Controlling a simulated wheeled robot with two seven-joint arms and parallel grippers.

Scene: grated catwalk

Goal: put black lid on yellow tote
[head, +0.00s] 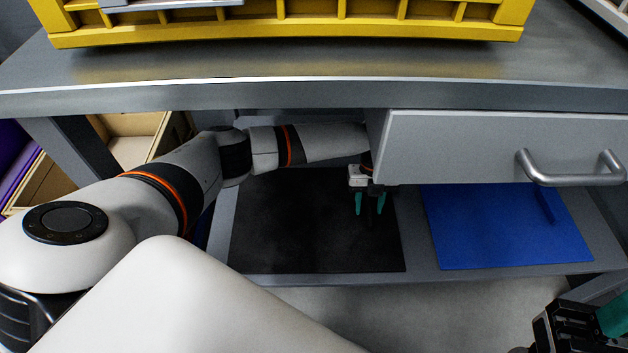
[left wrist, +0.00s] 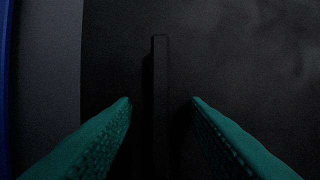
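The black lid (head: 300,225) lies flat on the lower shelf, under the tabletop. My left gripper (head: 370,206) reaches in under the tabletop and points down at the lid's right part, fingers apart. In the left wrist view the lid (left wrist: 240,50) fills most of the picture. Its thin raised handle (left wrist: 160,100) stands between the two teal fingers (left wrist: 161,102), with a gap on each side. The yellow tote (head: 290,38) stands on the tabletop; only its lower front shows. My right gripper (head: 585,325) is partly in view at the bottom right, its fingertips unclear.
A blue lid (head: 500,228) lies right of the black one on the shelf. A grey drawer (head: 460,140) with a metal handle (head: 570,178) hangs just above and right of my left gripper. The tabletop edge (head: 250,95) is above my forearm. Bins (head: 130,135) stand at left.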

